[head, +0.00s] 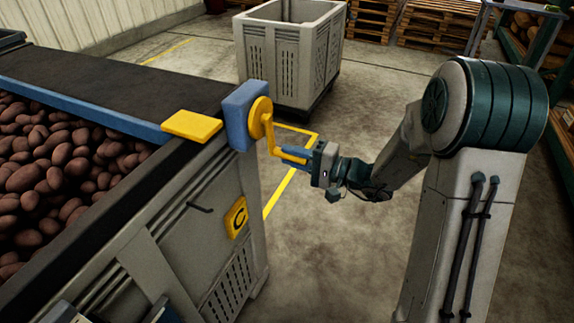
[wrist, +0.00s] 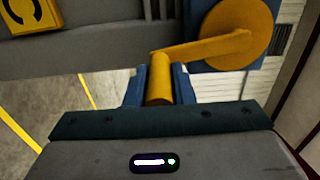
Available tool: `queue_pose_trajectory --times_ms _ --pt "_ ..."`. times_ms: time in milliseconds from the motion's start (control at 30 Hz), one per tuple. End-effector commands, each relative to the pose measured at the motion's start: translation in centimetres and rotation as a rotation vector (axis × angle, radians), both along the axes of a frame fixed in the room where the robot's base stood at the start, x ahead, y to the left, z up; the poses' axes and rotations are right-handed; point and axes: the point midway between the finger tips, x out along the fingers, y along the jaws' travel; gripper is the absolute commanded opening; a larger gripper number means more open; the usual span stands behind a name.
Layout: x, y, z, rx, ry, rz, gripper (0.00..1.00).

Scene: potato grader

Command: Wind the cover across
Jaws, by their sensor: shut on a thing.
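The dark cover (head: 120,75) lies over the far part of the crate (head: 180,235), with a blue bar (head: 85,108) along its near edge. Potatoes (head: 50,160) show uncovered on the near side of the bar. A yellow crank (head: 261,118) with a round disc sits on a blue housing (head: 240,108) at the crate's corner. Its arm hangs down and to the right in the head view. My gripper (head: 296,156) is shut on the yellow crank handle (wrist: 159,88), with a blue finger on each side of it in the wrist view. The crank disc (wrist: 238,32) is at upper right there.
A yellow plate (head: 192,125) sits on the crate rim near the housing. A yellow panel with a black C-shaped mark (head: 236,217) is on the crate side. A grey bin (head: 285,55) stands behind on the floor, with pallets (head: 440,22) beyond. Floor around my arm is clear.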

Motion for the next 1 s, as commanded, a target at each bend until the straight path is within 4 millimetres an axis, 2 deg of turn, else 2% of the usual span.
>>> queue_pose_trajectory --times_ms 100,333,600,833,1000 --pt "1.4 -0.5 0.5 0.003 -0.009 -0.003 0.02" --pt "2.5 -0.9 1.1 0.004 -0.008 -0.002 0.02" --pt "4.7 -1.6 2.9 0.006 -0.010 0.001 0.02" --pt "5.2 -1.7 3.7 0.006 -0.011 0.005 0.02" --pt "6.2 -2.0 5.4 0.006 -0.012 0.006 0.02"
